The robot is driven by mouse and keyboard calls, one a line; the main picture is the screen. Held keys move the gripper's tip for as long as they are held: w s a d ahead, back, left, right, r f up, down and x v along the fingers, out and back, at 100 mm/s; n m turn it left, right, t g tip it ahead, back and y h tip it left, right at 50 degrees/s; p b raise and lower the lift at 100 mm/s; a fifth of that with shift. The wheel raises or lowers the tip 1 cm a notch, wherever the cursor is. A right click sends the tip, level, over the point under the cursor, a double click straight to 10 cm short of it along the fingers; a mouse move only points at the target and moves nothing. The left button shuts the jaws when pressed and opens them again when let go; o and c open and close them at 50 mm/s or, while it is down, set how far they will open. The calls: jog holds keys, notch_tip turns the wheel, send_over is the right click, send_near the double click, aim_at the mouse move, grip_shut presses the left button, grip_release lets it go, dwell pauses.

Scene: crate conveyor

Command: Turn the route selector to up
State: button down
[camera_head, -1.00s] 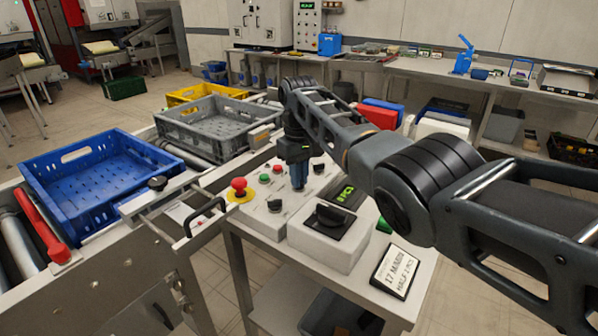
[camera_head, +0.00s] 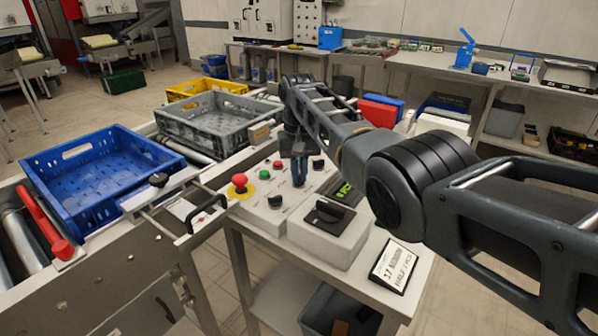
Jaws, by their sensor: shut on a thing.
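The grey control panel (camera_head: 262,218) stands on a metal stand at the centre. Other panel controls are a red mushroom button (camera_head: 239,181) on yellow, a green button (camera_head: 264,174), a red button (camera_head: 278,164) and black knobs at the front (camera_head: 275,201) and back (camera_head: 318,163).
A box with a large black rotary switch (camera_head: 328,213) stands in front of my gripper, beside a green-lit display (camera_head: 345,192). A sign (camera_head: 396,266) lies at right. A blue crate (camera_head: 98,178) and grey crate (camera_head: 215,125) sit on the conveyor at left.

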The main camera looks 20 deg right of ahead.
aim_at(299, 177)
jog(key=c, duration=1.2)
grip_release()
jog(key=shift+r+b, duration=0.45)
jog(key=shift+r, duration=3.5)
